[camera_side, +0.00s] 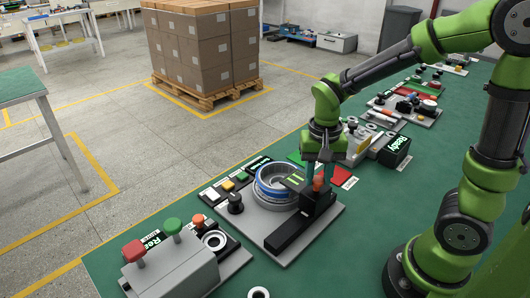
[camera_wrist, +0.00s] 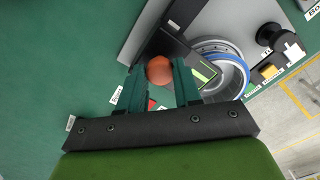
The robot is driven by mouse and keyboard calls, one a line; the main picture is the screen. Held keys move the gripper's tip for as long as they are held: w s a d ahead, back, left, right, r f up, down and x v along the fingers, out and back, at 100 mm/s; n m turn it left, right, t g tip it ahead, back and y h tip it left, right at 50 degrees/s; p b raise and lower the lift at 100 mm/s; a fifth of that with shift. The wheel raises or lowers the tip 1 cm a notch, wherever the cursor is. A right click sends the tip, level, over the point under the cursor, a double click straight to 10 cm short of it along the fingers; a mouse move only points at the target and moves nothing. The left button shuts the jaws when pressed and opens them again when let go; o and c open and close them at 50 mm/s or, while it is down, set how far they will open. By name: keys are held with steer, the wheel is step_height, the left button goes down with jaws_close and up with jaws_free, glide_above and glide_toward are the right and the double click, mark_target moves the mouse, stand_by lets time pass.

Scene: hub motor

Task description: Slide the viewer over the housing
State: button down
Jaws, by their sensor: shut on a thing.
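The viewer (camera_side: 295,181) is a dark plate with yellow-green stripes and an orange knob (camera_side: 318,184). It sits at the far end of a black rail (camera_side: 290,232) on a grey base plate. The housing (camera_side: 262,190) is a round silver and blue ring beside the rail. The viewer's plate reaches over the right part of the ring; the left part is uncovered. My gripper (camera_side: 319,174) points down and is shut on the orange knob. In the wrist view the knob (camera_wrist: 159,70) is between the green fingers, with the viewer's plate (camera_wrist: 204,72) and the housing (camera_wrist: 240,68) to its right.
A black knob (camera_side: 235,203) and several coloured buttons (camera_side: 228,186) stand left of the housing. A grey box (camera_side: 175,268) with red and green knobs is at the front left. More panels (camera_side: 392,148) line the green table behind. Green table surface is bare right of the base plate.

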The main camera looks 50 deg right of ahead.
steer(key=c, duration=0.9)
jaws_free()
steer(key=shift+d, duration=0.4)
steer(key=shift+c, duration=0.2)
steer(key=shift+o, duration=0.8)
steer(key=shift+a, duration=0.15)
step_height(320, 180, up, 17)
steer(key=s+a+f+n+t+y, duration=0.2)
steer(key=s+a+f+n+t, duration=0.1)
steer(key=s+f+n+t, duration=0.1)
steer(key=s+n+t, duration=0.1)
steer(key=s+t, duration=0.1)
steer(key=t, duration=0.1)
steer(key=shift+a, duration=0.4)
